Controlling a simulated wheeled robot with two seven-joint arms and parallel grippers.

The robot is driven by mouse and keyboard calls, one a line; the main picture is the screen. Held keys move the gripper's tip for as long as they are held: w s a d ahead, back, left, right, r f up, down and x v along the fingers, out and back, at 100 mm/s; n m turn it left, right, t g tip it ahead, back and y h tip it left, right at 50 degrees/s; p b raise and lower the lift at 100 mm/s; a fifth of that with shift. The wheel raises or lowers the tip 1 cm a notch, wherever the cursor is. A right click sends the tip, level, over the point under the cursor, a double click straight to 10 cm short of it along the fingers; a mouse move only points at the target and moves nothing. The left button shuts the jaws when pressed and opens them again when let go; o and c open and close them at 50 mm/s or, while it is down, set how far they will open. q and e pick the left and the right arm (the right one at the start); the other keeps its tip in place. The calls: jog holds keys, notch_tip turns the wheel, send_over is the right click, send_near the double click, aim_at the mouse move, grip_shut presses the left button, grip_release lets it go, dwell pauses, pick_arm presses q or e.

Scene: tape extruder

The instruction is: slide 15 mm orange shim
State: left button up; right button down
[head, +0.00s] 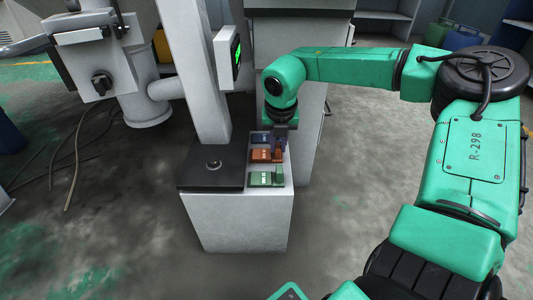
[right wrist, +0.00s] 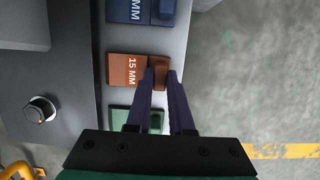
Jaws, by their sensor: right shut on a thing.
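The orange shim (head: 262,156) lies flat in the middle of a row of shims on the light pedestal top. In the right wrist view the orange shim (right wrist: 125,69) shows its "15 MM" marking and a raised tab (right wrist: 161,76) at its right end. My right gripper (head: 278,146) reaches down over the orange shim from above. In the right wrist view its two dark fingers (right wrist: 160,80) stand either side of the tab, shut on it. The gripper hides part of the tab. My left gripper is not in view.
A blue shim (head: 259,138) lies behind the orange one and a green shim (head: 262,179) in front, both close by. A dark plate with a round knob (head: 213,165) and a grey column (head: 195,70) stand to the left. The floor (head: 350,200) right of the pedestal is clear.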

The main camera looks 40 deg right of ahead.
aim_at(262, 153)
jog(key=shift+w+a, duration=0.2)
jog(key=shift+a, duration=0.05)
dwell(0.4)
jog(key=shift+w+a+b, duration=0.45)
jog(key=shift+a+b, duration=0.1)
jog(key=shift+a, duration=0.1)
jog(key=shift+w+a+b, duration=0.3)
jog(key=shift+w+a, duration=0.35)
jog(key=shift+a, duration=0.15)
jog(key=c, duration=0.7)
grip_release()
jog(key=p+v, duration=0.5)
jog(key=v, duration=0.3)
